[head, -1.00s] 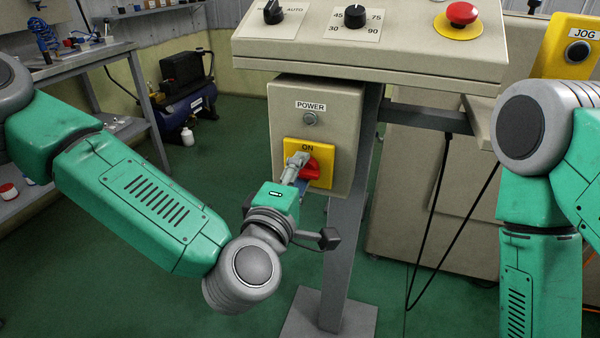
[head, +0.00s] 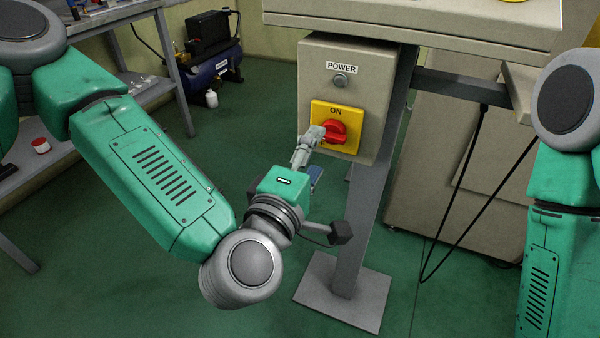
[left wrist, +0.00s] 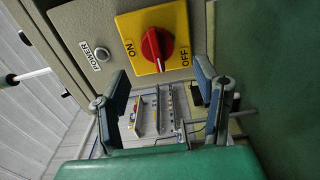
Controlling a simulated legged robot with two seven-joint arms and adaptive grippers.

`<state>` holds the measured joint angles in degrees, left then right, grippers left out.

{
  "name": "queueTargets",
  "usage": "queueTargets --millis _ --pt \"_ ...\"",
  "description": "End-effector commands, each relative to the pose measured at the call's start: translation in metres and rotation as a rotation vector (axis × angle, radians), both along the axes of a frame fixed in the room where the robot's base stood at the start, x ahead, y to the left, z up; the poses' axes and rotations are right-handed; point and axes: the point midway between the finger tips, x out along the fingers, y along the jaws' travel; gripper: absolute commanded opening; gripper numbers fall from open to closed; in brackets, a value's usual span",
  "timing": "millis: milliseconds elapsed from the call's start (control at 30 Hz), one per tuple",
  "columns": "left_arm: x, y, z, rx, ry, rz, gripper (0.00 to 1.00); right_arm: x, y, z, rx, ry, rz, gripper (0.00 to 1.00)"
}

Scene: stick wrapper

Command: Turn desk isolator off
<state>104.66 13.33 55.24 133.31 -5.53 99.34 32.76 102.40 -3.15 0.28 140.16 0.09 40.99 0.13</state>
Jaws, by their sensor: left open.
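The isolator is a red rotary knob (head: 335,132) on a yellow plate (head: 345,112), on the front of a beige box labelled POWER (head: 370,62). "ON" shows above the knob in the head view; the left wrist view shows the knob (left wrist: 157,48) between "ON" and "OFF", its grip running crosswise to the line joining those words. My left gripper (head: 313,138) is in front of the knob, partly covering its left side. In the left wrist view its two fingers (left wrist: 162,86) are spread apart, with the knob beyond the gap and nothing between them. My right gripper is not in view.
A grey post (head: 375,190) on a floor plate (head: 340,293) stands below the box. The console (head: 420,30) overhangs it. Black cables (head: 450,215) hang at the right. A workbench (head: 150,80) and a blue compressor (head: 213,68) stand at the back left.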

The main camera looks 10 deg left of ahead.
Motion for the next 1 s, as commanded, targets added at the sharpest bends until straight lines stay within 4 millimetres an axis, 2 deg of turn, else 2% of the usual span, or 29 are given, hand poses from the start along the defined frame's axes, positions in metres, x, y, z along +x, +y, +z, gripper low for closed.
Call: queueTargets --millis 100,333,500,900,1000 --pt "-0.025 0.008 -0.002 0.001 0.004 -0.002 0.56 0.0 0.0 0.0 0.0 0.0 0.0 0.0" --pt "-0.055 0.018 -0.002 0.002 0.002 -0.001 0.56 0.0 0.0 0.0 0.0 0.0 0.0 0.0" --pt "-0.061 0.021 -0.001 0.0 0.001 0.002 0.56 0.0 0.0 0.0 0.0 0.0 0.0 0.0" --pt "-0.061 0.02 -0.001 0.002 0.002 0.002 0.56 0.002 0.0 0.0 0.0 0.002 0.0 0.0" --pt "-0.063 0.018 -0.011 0.052 0.022 -0.026 0.56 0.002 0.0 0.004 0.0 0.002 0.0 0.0"
